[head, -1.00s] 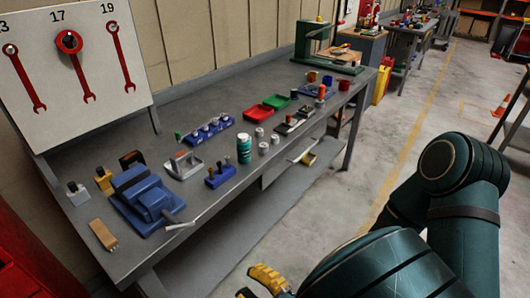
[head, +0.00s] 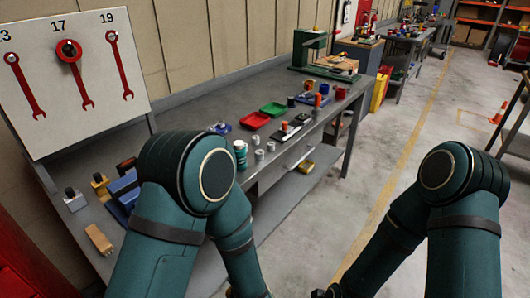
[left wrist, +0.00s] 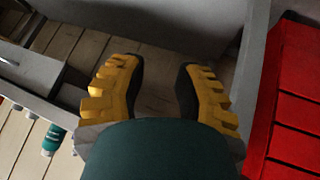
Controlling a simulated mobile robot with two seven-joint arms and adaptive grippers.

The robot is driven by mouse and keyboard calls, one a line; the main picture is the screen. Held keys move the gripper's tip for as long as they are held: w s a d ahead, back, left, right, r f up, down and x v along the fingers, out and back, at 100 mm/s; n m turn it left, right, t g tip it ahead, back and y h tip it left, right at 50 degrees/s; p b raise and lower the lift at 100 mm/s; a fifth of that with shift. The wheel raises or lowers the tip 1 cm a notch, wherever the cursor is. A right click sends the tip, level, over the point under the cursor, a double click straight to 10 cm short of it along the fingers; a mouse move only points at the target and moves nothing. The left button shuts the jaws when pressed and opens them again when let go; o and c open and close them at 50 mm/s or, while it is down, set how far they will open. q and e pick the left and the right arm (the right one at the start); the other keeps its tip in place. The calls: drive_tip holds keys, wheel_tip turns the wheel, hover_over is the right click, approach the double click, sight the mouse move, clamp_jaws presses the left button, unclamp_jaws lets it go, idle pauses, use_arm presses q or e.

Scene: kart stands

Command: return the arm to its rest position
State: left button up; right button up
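My left arm (head: 185,215) is folded in the head view, its elbow raised in front of the workbench (head: 205,97) and its forearm running down to the bottom edge. My left gripper (left wrist: 158,92) shows in the left wrist view with its two yellow-padded fingers well apart and nothing between them. It is below the head view. My right arm (head: 462,215) is folded at the right, over the floor. Its forearm runs down and left to the bottom edge, and its gripper fingers do not show.
The bench holds a green can (head: 240,155), red tray (head: 255,120), green tray (head: 273,109) and blue vise (head: 122,192), partly hidden by my left arm. A wrench board (head: 75,85) stands behind. A red surface (left wrist: 292,100) is beside the left gripper. Clear floor (head: 385,140) lies right of the bench.

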use_arm(q)
drive_tip(key=s+a+f+m+g+h, duration=0.4)
drive_tip(key=s+f+m+g+h, duration=0.1)
drive_tip(key=s+m+h, duration=0.1)
drive_tip(key=shift+s+m+h, duration=0.3)
drive_tip(key=shift+s+m, duration=0.4)
drive_tip(key=shift+f, duration=0.1)
